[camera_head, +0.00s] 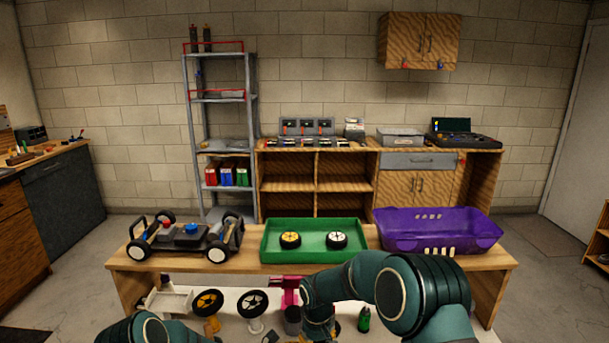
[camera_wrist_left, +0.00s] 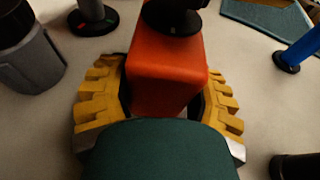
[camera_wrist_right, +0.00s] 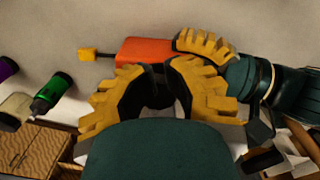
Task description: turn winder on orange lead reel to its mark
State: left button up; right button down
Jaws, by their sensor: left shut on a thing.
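The orange lead reel (camera_wrist_left: 165,75) is a boxy orange block in the left wrist view, with a dark round part (camera_wrist_left: 172,18) at its far end. My left gripper (camera_wrist_left: 160,105) is shut on the reel, one yellow finger on each side. In the right wrist view the reel (camera_wrist_right: 145,50) lies beyond my right gripper (camera_wrist_right: 162,72), with a left gripper finger against it. The right fingers are apart around a dark round winder (camera_wrist_right: 155,92); I cannot tell whether they touch it. A yellow plug-like end (camera_wrist_right: 87,54) sticks out at the reel's left. The winder's mark is not visible.
In the right wrist view a green bottle (camera_wrist_right: 52,92) lies left of the reel. A grey bin (camera_wrist_left: 30,60) and a blue post (camera_wrist_left: 298,50) flank it in the left wrist view. Behind are a green tray (camera_head: 314,256) and a purple crate (camera_head: 438,246).

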jog(key=shift+s+a+f, duration=0.3)
jog(key=shift+s+a, duration=0.05)
jog(key=shift+a, duration=0.2)
jog(key=shift+s, duration=0.15)
jog(key=shift+r, duration=0.1)
notch_tip(320, 180, up, 6)
jog(key=shift+d, duration=0.25)
dwell(0.5)
jog(key=shift+d+r, duration=0.1)
